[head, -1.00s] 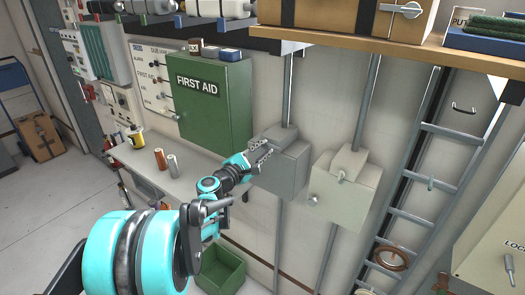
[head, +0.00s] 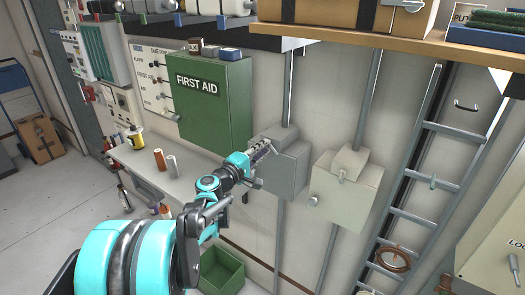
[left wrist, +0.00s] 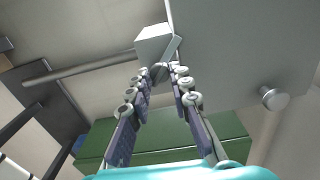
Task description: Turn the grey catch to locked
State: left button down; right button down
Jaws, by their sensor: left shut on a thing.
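The grey box (head: 281,172) hangs on the wall to the right of the green first aid cabinet. My left gripper (head: 266,147) is at the upper front of this box, shut on the small grey catch. In the left wrist view the two jaws (left wrist: 160,78) close in on the catch (left wrist: 159,70), beside the box's pale raised block (left wrist: 154,42). The jaws hide most of the catch, so I cannot tell its exact angle. A round knob (left wrist: 274,98) stands out from the box face, clear of the jaws. My right gripper is not in view.
A lighter box (head: 345,198) with its own catch (head: 342,175) hangs to the right. The first aid cabinet (head: 213,105) is close on the left. A wooden shelf (head: 440,52) juts out above, and a ladder (head: 415,190) stands further right.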

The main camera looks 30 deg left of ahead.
pick_arm(q)
jog(key=shift+s+d+f+m+b, duration=0.1)
jog(key=shift+m+b, duration=0.1)
jog(key=shift+m, duration=1.4)
jog(key=shift+d+f+m+b, duration=0.1)
jog(key=shift+m+b, duration=0.05)
jog(key=shift+m, duration=1.45)
jog(key=shift+a+r+m, duration=0.1)
jog(key=shift+r+m, duration=0.05)
jog(key=shift+m, duration=1.05)
jog(key=c, duration=1.3)
grip_release()
jog(key=shift+c, duration=0.2)
jog(key=s+a, duration=0.1)
jog(key=s, duration=1.1)
